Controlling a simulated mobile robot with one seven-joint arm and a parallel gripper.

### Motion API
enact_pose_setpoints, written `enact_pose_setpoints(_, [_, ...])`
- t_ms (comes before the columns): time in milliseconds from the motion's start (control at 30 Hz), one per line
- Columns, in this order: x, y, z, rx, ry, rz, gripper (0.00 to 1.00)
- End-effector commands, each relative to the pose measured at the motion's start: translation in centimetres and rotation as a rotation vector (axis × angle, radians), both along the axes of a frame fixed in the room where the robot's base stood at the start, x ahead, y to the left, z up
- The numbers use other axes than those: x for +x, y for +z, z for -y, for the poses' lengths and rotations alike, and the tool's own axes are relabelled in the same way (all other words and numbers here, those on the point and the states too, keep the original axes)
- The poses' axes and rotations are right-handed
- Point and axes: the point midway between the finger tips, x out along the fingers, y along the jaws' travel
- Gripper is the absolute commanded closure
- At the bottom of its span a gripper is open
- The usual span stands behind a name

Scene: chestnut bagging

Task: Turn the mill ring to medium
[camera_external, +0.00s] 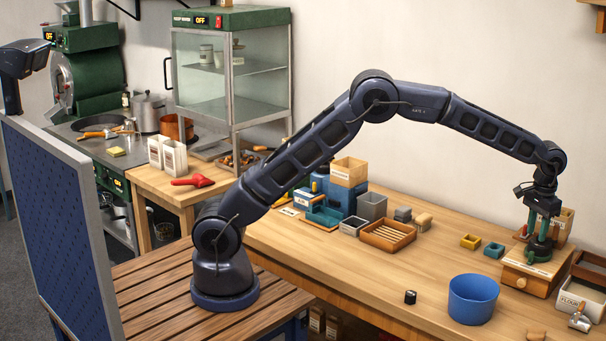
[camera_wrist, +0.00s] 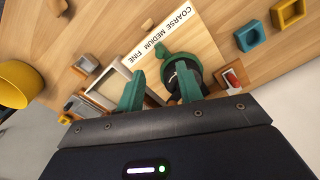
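The mill (camera_external: 528,272) is a wooden box at the right of the bench, with a pale strip on its top. In the wrist view the strip (camera_wrist: 150,35) reads COARSE, MEDIUM, FINE. The green mill ring (camera_wrist: 182,62) has a small knob-like pointer, which lies close to the MEDIUM word; its exact alignment is hard to tell. My gripper (camera_external: 538,232) points down just above the mill. In the wrist view my gripper (camera_wrist: 158,85) has its green fingers apart, with nothing between them. The right finger overlaps part of the ring; whether it touches is unclear.
A blue bucket (camera_external: 473,299) and a small black item (camera_external: 410,297) stand left of the mill. A yellow block (camera_external: 470,241) and a teal block (camera_external: 494,250) lie behind. A flour bin (camera_external: 580,298) is close on the right. The bench middle is clear.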

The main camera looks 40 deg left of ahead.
Motion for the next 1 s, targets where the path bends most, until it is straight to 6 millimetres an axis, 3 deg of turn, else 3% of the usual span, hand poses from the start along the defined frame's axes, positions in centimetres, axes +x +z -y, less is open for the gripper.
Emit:
enact_pose_setpoints(100, [0.0, 1.7, 0.0, 0.0, 0.0, 0.0, 0.64])
enact_pose_setpoints(300, [0.0, 3.2, 0.0, 0.0, 0.0, -0.001, 0.64])
enact_pose_setpoints(1000, [0.2, 3.7, -0.4, -0.001, 0.003, 0.002, 0.64])
